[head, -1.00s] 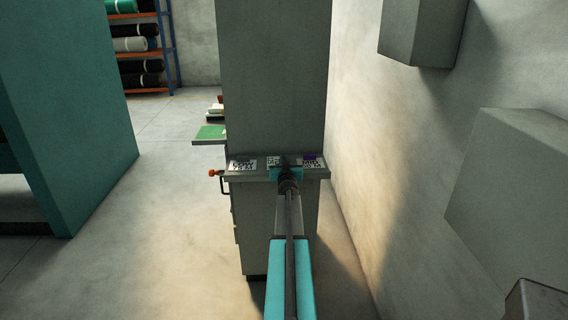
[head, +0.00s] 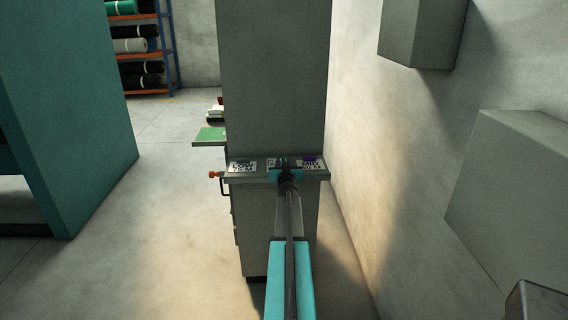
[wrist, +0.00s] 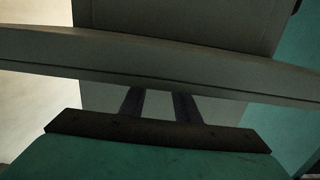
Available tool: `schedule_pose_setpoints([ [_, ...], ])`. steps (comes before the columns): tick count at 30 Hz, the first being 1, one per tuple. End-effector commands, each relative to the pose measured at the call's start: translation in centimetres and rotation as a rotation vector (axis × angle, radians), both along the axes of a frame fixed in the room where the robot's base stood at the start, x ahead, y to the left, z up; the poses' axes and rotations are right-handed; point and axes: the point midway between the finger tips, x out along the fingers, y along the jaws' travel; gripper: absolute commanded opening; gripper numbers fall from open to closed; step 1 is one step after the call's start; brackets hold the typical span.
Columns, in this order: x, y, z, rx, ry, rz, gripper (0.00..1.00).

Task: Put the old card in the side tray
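Several white cards with black print lie along the narrow grey ledge (head: 262,178) of a cabinet: a left card (head: 243,166), a middle card (head: 271,163) partly hidden by my gripper, and a right card (head: 311,167). I cannot tell which is the old card. My gripper (head: 284,161) is at the ledge, by the middle card. In the wrist view, its two dark fingers (wrist: 160,100) stand apart with an empty gap, and the ledge edge hides their tips. A grey side shelf (head: 206,144) with a green panel sticks out left of the cabinet; it may be the side tray.
A tall grey panel (head: 272,75) rises behind the ledge. An orange knob (head: 213,174) sticks out at its left end. A teal block (head: 65,110) stands left, a wall with grey boxes (head: 515,185) right. A rack of rolls (head: 138,45) is far back. Floor between is clear.

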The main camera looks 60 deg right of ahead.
Motion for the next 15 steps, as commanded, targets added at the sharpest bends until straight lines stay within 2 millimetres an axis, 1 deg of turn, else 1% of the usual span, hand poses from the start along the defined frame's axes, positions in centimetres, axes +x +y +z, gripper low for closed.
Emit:
schedule_pose_setpoints([
  [15, -2.6, 3.6, 0.2, -0.001, 0.001, 0.0, 0.29],
])
